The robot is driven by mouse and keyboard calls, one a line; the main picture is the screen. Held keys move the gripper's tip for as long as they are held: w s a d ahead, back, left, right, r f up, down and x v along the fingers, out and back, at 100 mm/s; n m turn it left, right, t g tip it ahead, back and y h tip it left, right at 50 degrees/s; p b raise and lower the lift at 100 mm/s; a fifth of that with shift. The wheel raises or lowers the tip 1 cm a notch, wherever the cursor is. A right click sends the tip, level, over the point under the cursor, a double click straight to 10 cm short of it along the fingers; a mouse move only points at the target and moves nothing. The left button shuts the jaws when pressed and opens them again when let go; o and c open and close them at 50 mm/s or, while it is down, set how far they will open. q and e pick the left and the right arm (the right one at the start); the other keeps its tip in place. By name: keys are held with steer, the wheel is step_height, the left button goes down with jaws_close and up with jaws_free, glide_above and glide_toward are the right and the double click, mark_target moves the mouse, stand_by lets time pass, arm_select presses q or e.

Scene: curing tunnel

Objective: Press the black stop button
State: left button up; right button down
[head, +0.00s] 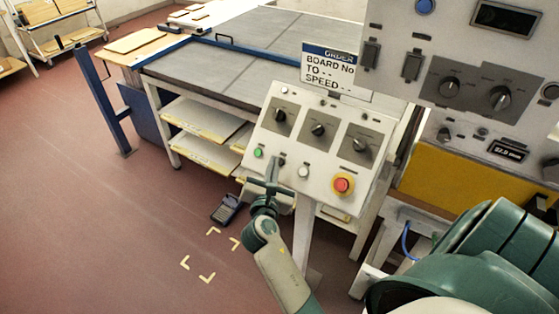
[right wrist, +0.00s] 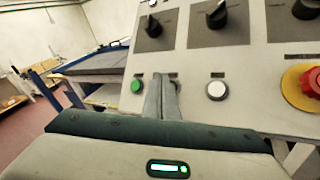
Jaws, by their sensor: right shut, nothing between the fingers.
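The sloped white control panel (head: 318,178) carries a row of buttons: a green one (head: 258,153), a small dark one that looks like the black stop button (head: 282,161), a white one (head: 303,172) and a red mushroom button on a yellow base (head: 343,184). My right gripper (head: 273,167) is shut and empty, its fingertips right at the dark button. My left gripper is out of view.
Black rotary knobs (head: 318,130) sit above the buttons. A sign (head: 328,68) stands behind the panel. A taller cabinet (head: 460,50) with switches rises at the right. A grey-topped table (head: 230,60) lies behind. Floor at the left is mostly clear.

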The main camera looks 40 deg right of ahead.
steer(key=a+r+p, duration=0.1)
steer(key=s+a+r+p, duration=0.1)
steer(key=r, duration=0.1)
steer(key=shift+s+a, duration=0.1)
steer(key=shift+a, duration=0.3)
stand_by(0.6)
